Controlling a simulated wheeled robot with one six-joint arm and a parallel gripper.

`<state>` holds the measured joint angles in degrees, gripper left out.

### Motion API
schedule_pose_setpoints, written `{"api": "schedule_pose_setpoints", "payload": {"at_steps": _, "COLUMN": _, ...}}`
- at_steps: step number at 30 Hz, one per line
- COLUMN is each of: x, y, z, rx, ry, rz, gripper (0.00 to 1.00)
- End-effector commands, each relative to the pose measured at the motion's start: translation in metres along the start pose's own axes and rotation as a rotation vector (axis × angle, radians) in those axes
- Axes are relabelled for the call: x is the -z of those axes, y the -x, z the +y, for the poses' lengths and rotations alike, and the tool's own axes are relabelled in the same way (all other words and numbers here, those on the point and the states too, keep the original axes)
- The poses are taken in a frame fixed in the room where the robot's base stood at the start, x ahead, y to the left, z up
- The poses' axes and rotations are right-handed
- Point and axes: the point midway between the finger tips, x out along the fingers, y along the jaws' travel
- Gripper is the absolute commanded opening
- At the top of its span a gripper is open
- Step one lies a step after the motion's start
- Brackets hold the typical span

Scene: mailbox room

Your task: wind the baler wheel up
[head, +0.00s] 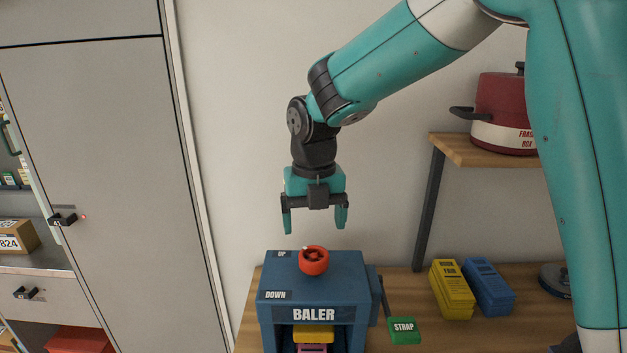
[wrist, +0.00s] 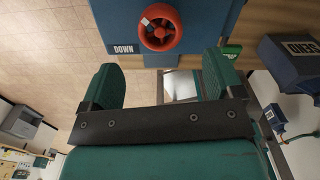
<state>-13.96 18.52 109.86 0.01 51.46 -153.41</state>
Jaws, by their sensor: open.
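The blue baler (head: 313,290) stands on the wooden bench. A red wheel (head: 313,261) sits on its top, and labels UP (head: 281,254) and DOWN (head: 275,295) are to the wheel's left. In the wrist view the red wheel (wrist: 159,28) has a white mark on its left side, near the DOWN label. My gripper (head: 314,225) is open and empty, pointing down above the wheel and apart from it. Its two fingers also show in the wrist view (wrist: 160,85). A yellow block (head: 313,334) and a pink one below it show in the baler's front opening.
A green STRAP tag (head: 404,330) hangs on a lever at the baler's right. Yellow (head: 452,289) and blue (head: 488,287) boxes lie further right. A red pot (head: 500,108) stands on a raised shelf. A grey cabinet (head: 95,150) is at left. Space directly around the wheel is clear.

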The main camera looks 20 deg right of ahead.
Motion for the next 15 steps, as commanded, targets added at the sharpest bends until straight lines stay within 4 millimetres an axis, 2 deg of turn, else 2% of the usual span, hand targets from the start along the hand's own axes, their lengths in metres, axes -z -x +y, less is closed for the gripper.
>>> {"api": "schedule_pose_setpoints", "payload": {"at_steps": 3, "x": -0.001, "y": 0.030, "z": 0.000, "rx": -0.003, "ry": 0.000, "rz": -0.006, "gripper": 0.86}}
{"api": "schedule_pose_setpoints", "payload": {"at_steps": 9, "x": 0.000, "y": 0.072, "z": 0.000, "rx": -0.002, "ry": 0.000, "rz": -0.004, "gripper": 0.86}}
{"api": "schedule_pose_setpoints", "payload": {"at_steps": 15, "x": 0.000, "y": 0.095, "z": 0.000, "rx": -0.001, "ry": 0.000, "rz": -0.003, "gripper": 0.86}}
